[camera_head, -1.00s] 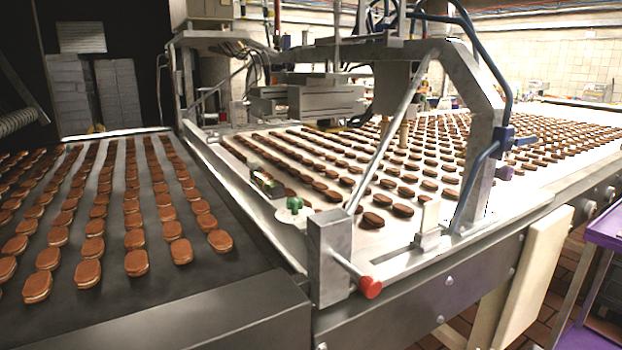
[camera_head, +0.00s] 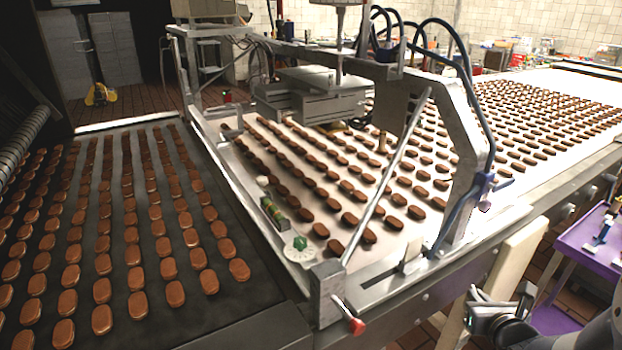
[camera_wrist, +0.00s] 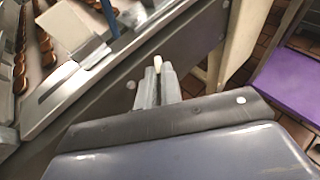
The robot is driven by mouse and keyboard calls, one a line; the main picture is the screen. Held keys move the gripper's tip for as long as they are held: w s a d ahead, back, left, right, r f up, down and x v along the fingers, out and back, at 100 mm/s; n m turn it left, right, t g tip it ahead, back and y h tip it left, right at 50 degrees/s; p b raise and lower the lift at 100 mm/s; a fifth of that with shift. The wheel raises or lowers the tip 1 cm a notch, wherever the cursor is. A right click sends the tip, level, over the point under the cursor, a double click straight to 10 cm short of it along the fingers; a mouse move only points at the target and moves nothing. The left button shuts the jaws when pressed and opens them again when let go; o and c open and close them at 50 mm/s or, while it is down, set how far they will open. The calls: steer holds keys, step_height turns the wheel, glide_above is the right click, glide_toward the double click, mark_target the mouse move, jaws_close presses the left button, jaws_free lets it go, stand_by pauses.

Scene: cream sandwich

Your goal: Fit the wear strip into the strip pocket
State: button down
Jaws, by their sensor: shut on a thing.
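My gripper (camera_head: 482,298) is at the lower right of the head view, beside the conveyor's front side. In the wrist view, my gripper (camera_wrist: 158,82) is shut on a small pale piece (camera_wrist: 157,64), seemingly the wear strip, with only its end showing between the fingers. A metal bracket (camera_head: 388,274) with a dark slot lies on the conveyor's near rail, left of and apart from my gripper. The bracket also shows in the wrist view (camera_wrist: 65,84), at upper left. It may be the strip pocket, but I cannot tell for sure.
A slanted metal bar and frame (camera_head: 468,170) rise over the conveyor near the bracket. A red-tipped handle (camera_head: 356,326) sticks out at the front corner. A cream board (camera_head: 508,262) leans on the conveyor side. A purple cart (camera_head: 578,245) stands at right. Brown biscuits cover both belts.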

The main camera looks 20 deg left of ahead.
step_height(320, 180, up, 13)
steer(key=p, duration=1.1)
steer(key=w+a+r+n+g+y, duration=0.1)
steer(key=a+r+n+g+y, duration=0.1)
steer(key=a, duration=2.1)
steer(key=a+r+n+g+y, duration=0.2)
steer(key=a+r+n+y, duration=0.2)
steer(key=a, duration=2)
steer(key=shift+w+r+n+y+b, duration=0.15)
steer(key=shift+w+n+y+b, duration=0.25)
steer(key=shift+n, duration=0.1)
